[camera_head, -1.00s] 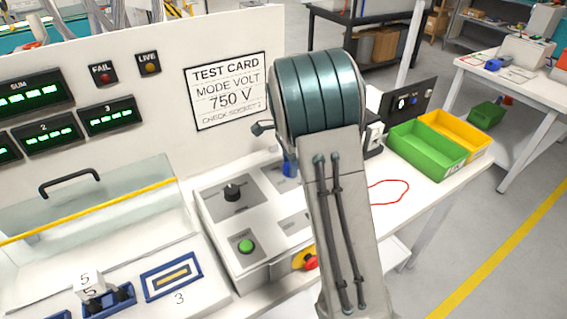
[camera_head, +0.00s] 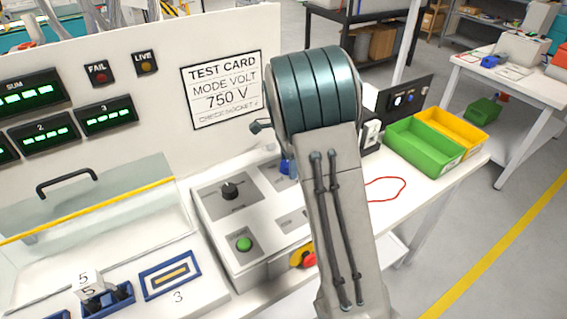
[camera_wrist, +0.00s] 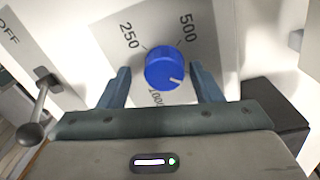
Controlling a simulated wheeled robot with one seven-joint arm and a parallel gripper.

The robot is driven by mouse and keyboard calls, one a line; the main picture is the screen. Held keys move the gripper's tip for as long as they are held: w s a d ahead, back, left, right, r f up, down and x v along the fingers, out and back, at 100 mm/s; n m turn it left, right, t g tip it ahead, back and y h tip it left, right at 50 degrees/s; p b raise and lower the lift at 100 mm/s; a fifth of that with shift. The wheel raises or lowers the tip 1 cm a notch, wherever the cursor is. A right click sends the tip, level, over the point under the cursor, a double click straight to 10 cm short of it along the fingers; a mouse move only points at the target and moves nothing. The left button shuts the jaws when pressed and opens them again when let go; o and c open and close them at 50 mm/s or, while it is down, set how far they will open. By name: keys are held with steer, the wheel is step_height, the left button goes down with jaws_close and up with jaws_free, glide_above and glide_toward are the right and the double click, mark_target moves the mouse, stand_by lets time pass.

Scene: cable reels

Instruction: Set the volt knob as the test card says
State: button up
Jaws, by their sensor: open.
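The test card (camera_head: 221,89) on the white panel reads MODE VOLT, 750 V, with a fainter line below about checking a socket. In the wrist view a blue knob (camera_wrist: 166,66) with a white pointer mark sits on a grey plate marked 250, 500 and 1000. Its pointer faces the lower right, on the side between 500 and 1000. My gripper (camera_wrist: 162,88) is open, one finger on each side of the knob, with gaps visible. In the head view the blue knob (camera_head: 287,167) shows only partly beside my arm, and my gripper is hidden.
A black knob (camera_head: 230,190) and green button (camera_head: 244,243) are on the same console. A red stop button (camera_head: 309,260) is at its front. A lever with a ball end (camera_wrist: 30,132) stands left in the wrist view, near OFF. Green (camera_head: 424,147) and yellow bins stand right.

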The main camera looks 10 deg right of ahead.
steer(key=shift+a+r, duration=0.1)
steer(key=shift+w+r, duration=0.1)
steer(key=shift+r, duration=0.2)
step_height(320, 180, up, 13)
steer(key=shift+w+b, duration=0.2)
steer(key=shift+b, duration=0.2)
